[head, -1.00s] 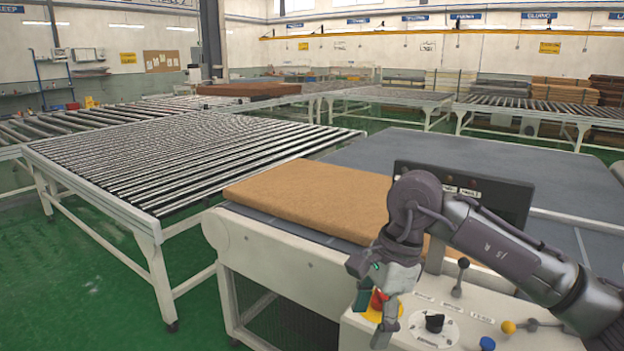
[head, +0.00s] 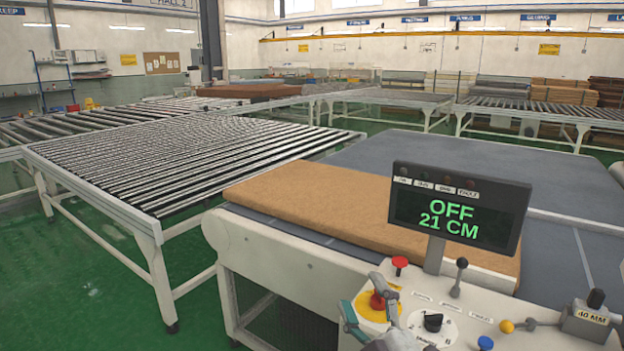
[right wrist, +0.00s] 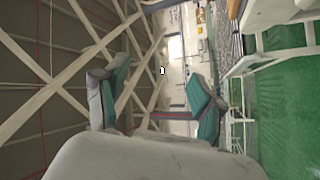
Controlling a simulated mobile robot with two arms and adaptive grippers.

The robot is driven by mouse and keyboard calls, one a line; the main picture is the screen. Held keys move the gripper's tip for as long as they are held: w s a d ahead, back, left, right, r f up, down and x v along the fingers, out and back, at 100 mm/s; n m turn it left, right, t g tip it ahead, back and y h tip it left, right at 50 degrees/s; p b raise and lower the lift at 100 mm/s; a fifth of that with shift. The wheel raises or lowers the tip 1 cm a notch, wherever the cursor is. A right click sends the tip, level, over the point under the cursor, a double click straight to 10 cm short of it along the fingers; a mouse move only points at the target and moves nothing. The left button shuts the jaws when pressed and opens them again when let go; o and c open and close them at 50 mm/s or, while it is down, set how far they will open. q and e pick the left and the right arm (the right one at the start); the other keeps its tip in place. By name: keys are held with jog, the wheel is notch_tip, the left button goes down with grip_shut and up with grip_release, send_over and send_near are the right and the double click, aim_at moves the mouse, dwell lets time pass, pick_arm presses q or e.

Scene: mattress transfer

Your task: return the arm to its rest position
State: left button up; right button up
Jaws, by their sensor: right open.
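My right gripper (head: 361,292) shows low in the middle of the head view, over the left part of the control panel (head: 465,322). Its two fingers are spread and hold nothing. One finger overlaps the red emergency button (head: 378,301) on its yellow disc in the picture; I cannot tell if they touch. In the right wrist view the gripper (right wrist: 157,88) has its teal-padded fingers apart, with only the hall between them. Most of my right arm is out of the head view. My left gripper is not in view.
A brown mattress (head: 330,205) lies on the conveyor beside the panel. The display (head: 460,210) reads OFF, 21 CM. Levers and knobs rise from the panel. A roller table (head: 170,155) stands left. Green floor (head: 80,290) is clear at lower left.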

jog(key=s+d+f+m+g+h, duration=0.3)
jog(key=d+f+m+g, duration=0.1)
jog(key=f, duration=0.5)
jog(key=s+d+f+m+g+h, duration=0.3)
jog(key=s+d+f+m+h, duration=0.15)
jog(key=f, duration=0.45)
jog(key=s+d+f+m+g, duration=0.2)
jog(key=s+f+g, duration=0.35)
jog(key=s, duration=0.35)
jog(key=s+d+f+m+g, duration=0.2)
jog(key=s+f+m+g, duration=0.15)
jog(key=s+f, duration=0.45)
jog(key=s+f+n+g, duration=0.1)
jog(key=s+f, duration=0.1)
jog(key=f, duration=1.1)
jog(key=s+f+g, duration=0.1)
jog(key=s+f, duration=0.2)
jog(key=f, duration=1)
jog(key=s+d+f+g+p, duration=0.1)
jog(key=s+d+f, duration=0.1)
jog(key=s+f, duration=1.1)
jog(key=shift+s+d+f, duration=0.3)
jog(key=shift+s+f, duration=0.1)
jog(key=shift+s, duration=0.6)
jog(key=shift+y, duration=0.25)
